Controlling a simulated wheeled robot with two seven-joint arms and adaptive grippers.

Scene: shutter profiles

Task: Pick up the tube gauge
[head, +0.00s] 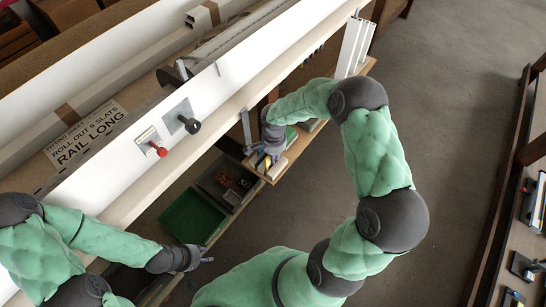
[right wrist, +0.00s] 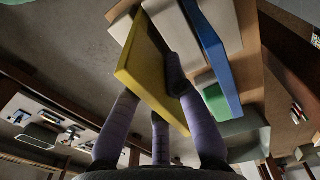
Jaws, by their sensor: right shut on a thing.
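A flat yellow piece (right wrist: 150,68) is in my right gripper (right wrist: 158,100); it looks like the tube gauge, but I see no label. The gripper's purple-grey fingers close on it from both sides, and it is tilted. In the head view, my right gripper (head: 266,152) is over the end of a low wooden shelf, with a bit of yellow showing below it. My left gripper (head: 203,268) is over the lower left shelf, with its fingers apart and nothing seen between them.
A blue-edged piece (right wrist: 217,60) and a green block (right wrist: 216,101) stand close beside the yellow piece. A green tray (head: 192,218) lies on the lower shelf. A long white rail (head: 210,80) with a red knob (head: 161,152) runs above. The floor (head: 440,100) at right is clear.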

